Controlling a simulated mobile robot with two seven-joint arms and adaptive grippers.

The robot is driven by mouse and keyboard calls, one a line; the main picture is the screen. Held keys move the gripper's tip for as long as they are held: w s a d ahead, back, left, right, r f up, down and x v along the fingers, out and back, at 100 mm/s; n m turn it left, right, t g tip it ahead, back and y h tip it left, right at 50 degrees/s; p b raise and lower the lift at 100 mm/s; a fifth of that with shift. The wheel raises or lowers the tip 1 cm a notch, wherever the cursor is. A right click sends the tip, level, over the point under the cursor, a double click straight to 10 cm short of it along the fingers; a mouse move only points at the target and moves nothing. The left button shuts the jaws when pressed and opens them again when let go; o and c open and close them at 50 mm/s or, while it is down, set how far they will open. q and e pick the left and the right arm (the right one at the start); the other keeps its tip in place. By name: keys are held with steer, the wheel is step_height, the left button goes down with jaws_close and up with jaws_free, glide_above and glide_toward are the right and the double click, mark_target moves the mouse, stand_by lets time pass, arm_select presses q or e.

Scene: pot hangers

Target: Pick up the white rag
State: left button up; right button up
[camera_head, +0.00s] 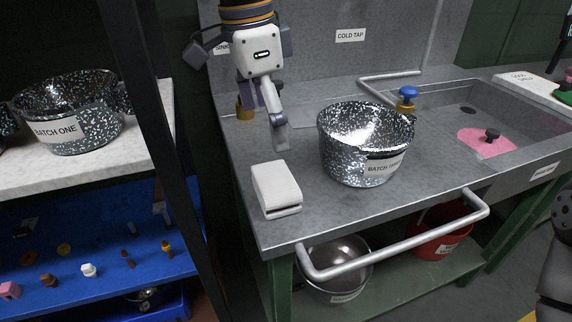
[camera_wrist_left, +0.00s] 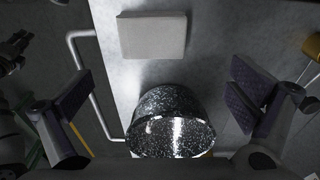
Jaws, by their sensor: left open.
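The white rag (camera_head: 277,188) is a folded, block-like piece lying flat on the grey metal counter near its front left corner. In the left wrist view the rag (camera_wrist_left: 152,36) shows at the top, beyond the fingers. My left gripper (camera_head: 278,128) is above the counter, behind the rag and left of the speckled pot, pointing down. In the left wrist view its fingers (camera_wrist_left: 163,92) are wide apart with nothing between them. A dark gripper shape, likely my right gripper (camera_wrist_left: 14,50), shows at the left edge of that view; its jaws are unclear.
A speckled pot (camera_head: 366,146) stands on the counter right of the rag, close to my left gripper. A blue-topped tap (camera_head: 407,98) is behind it. A rail (camera_head: 400,243) runs along the front edge. A dark post (camera_head: 165,140) stands at left. A pink mat (camera_head: 484,142) lies in the sink.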

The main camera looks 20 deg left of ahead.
mark_target(275, 179)
arm_select(q)
steer(key=f, duration=0.7)
steer(key=s+d+f, duration=0.1)
steer(key=f, duration=0.2)
steer(key=shift+f, duration=0.35)
steer(key=shift+w+d+f, duration=0.1)
steer(key=shift+w+f, duration=0.1)
steer(key=shift+f, duration=0.15)
steer(key=c, duration=1.1)
